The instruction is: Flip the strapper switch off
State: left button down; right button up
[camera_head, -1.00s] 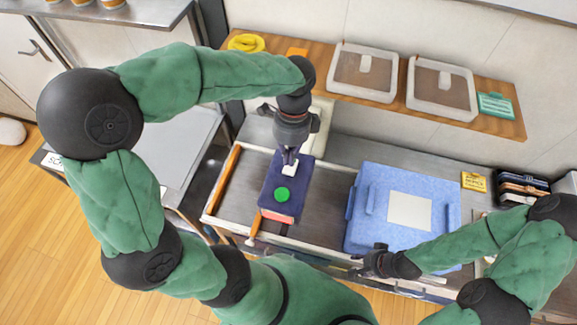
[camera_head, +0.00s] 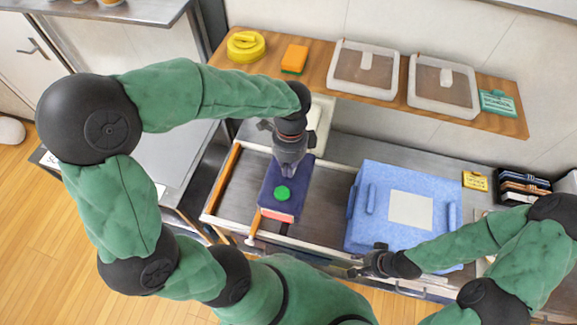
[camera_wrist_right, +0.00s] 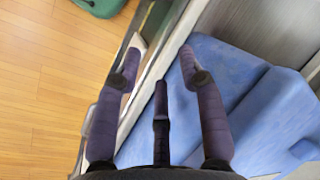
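A dark blue box (camera_head: 268,196) with a round green disc (camera_head: 282,193) on top and a reddish front face lies in the tray area at centre left. It may be the strapper; I cannot make out a switch for certain. My left gripper (camera_head: 289,170) points down at the top of this box, just behind the green disc. Its fingertips are small and partly hidden, so open or shut is unclear. My right gripper (camera_head: 366,262) is at the front edge beside the blue case (camera_head: 367,235). In the right wrist view its fingers (camera_wrist_right: 158,65) are spread and empty.
A cream device (camera_head: 322,112) stands behind the box, partly hidden by my left arm. A wooden shelf (camera_head: 395,107) holds a yellow coil (camera_head: 245,46), an orange sponge (camera_head: 294,58) and two lidded containers (camera_head: 442,87). A yellow sign (camera_head: 475,180) stands at right.

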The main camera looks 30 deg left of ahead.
pick_arm(q)
jog(key=shift+s+f+t+b, duration=0.2)
jog(key=shift+f+t+b, duration=0.2)
jog(key=shift+f+b, duration=0.1)
jog(key=shift+r+p, duration=0.25)
jog(key=shift+p, duration=0.15)
pick_arm(e)
jog(key=shift+f, duration=0.45)
pick_arm(q)
jog(key=shift+w+r, duration=0.1)
jog(key=shift+r+p, duration=0.7)
jog(key=shift+p, duration=0.05)
pick_arm(e)
jog(key=shift+r, duration=0.7)
pick_arm(q)
jog(key=shift+r, duration=0.1)
